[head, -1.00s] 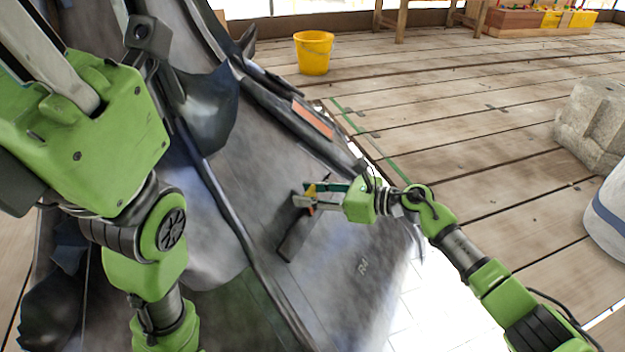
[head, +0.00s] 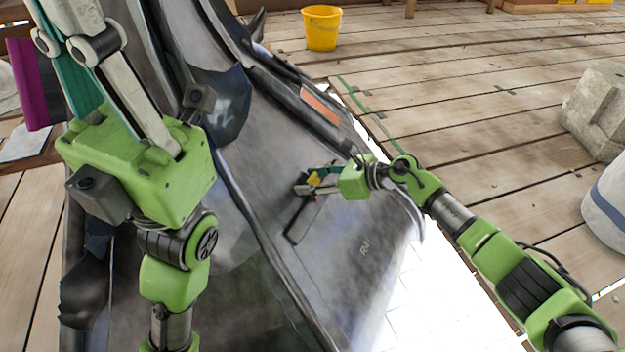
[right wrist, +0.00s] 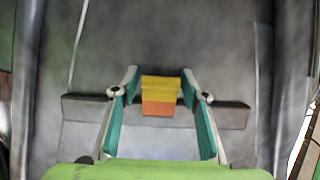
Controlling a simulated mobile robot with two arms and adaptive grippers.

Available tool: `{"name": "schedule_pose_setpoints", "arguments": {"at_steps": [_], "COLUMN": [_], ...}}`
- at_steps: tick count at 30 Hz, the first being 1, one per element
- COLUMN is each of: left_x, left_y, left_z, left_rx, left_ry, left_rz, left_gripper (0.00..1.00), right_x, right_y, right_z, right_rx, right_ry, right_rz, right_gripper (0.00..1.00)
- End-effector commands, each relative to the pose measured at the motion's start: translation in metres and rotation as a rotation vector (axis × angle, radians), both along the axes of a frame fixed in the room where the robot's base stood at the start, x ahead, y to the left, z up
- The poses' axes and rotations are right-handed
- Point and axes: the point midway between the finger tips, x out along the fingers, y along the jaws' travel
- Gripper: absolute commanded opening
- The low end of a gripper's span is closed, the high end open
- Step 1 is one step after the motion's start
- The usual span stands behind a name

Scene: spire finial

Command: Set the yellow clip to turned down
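The yellow clip (right wrist: 161,92) sits at the middle of a dark bar (right wrist: 232,115) on the grey panel in the right wrist view. Its top is yellow and its lower face is orange. In the head view the clip (head: 313,180) is small and partly hidden by my right gripper (head: 317,178). In the right wrist view my right gripper (right wrist: 160,75) has one teal-padded finger on each side of the clip, with narrow gaps showing. My left gripper (head: 82,50) is at the upper left, away from the clip. Its fingertips are out of frame.
The sloping dark spire surface (head: 335,265) fills the middle, with raised ribs and an orange strip (head: 320,108). A yellow bucket (head: 321,28), a stone block (head: 598,110) and a white-and-blue container (head: 608,205) stand on the plank floor. A purple thing (head: 30,85) is at far left.

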Motion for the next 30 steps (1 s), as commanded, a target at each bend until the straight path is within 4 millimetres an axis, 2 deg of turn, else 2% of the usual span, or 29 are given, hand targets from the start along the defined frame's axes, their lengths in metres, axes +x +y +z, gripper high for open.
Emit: {"name": "schedule_pose_setpoints", "arguments": {"at_steps": [10, 14, 24, 30], "left_x": [-0.001, -0.001, 0.0, 0.0], "left_y": [0.0, 0.0, 0.0, 0.0], "left_z": [0.001, 0.001, 0.0, 0.0], "left_rx": [-0.001, -0.001, -0.001, 0.0], "left_ry": [-0.003, -0.003, -0.002, -0.001], "left_rz": [0.0, 0.0, 0.0, 0.0], "left_gripper": [0.0, 0.0, 0.0, 0.0], "right_x": [0.0, -0.002, -0.026, -0.036], "right_y": [-0.002, -0.011, -0.066, -0.09], "right_z": [0.0, 0.004, 0.036, 0.051], "right_rx": [-0.001, -0.002, -0.003, -0.001], "right_ry": [0.001, 0.0, -0.001, 0.0], "right_rz": [-0.001, -0.002, -0.001, -0.001], "right_gripper": [0.45, 0.45, 0.45, 0.45]}}
